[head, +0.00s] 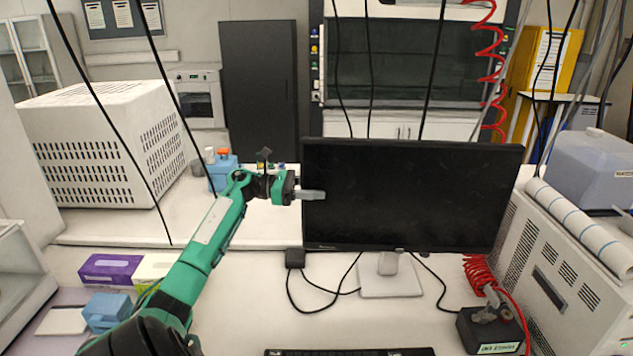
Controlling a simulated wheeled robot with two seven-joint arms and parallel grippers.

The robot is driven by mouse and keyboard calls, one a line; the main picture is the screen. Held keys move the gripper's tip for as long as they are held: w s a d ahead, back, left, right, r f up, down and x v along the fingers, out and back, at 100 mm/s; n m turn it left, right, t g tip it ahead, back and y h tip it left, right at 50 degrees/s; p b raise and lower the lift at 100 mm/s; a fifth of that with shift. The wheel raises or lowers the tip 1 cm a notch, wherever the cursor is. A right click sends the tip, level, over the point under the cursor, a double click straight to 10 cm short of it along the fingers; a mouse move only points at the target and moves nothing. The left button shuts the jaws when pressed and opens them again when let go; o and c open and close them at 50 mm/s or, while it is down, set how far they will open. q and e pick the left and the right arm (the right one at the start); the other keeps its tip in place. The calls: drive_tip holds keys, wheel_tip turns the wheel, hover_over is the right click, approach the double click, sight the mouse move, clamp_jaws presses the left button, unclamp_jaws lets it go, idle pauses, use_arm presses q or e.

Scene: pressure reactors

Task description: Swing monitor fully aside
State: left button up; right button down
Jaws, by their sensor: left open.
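The black monitor (410,200) stands upright on its white stand (390,275) on the white bench, with its screen facing me. My left gripper (312,195) is at the monitor's left edge, at about mid height. Its grey finger overlaps the left part of the screen in the picture; I cannot tell whether it touches. The left gripper is open and nothing shows held in it. My right gripper is not in view.
A white perforated box (105,140) stands at the back left, and a beige vented unit (560,270) at the right. A keyboard (350,352) lies in front of the monitor. Cables (320,300) lie on the bench. A black box (490,330) sits at the front right.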

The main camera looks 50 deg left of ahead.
use_arm(q)
drive_tip(key=shift+w+d, duration=0.2)
drive_tip(key=shift+w, duration=0.05)
clamp_jaws()
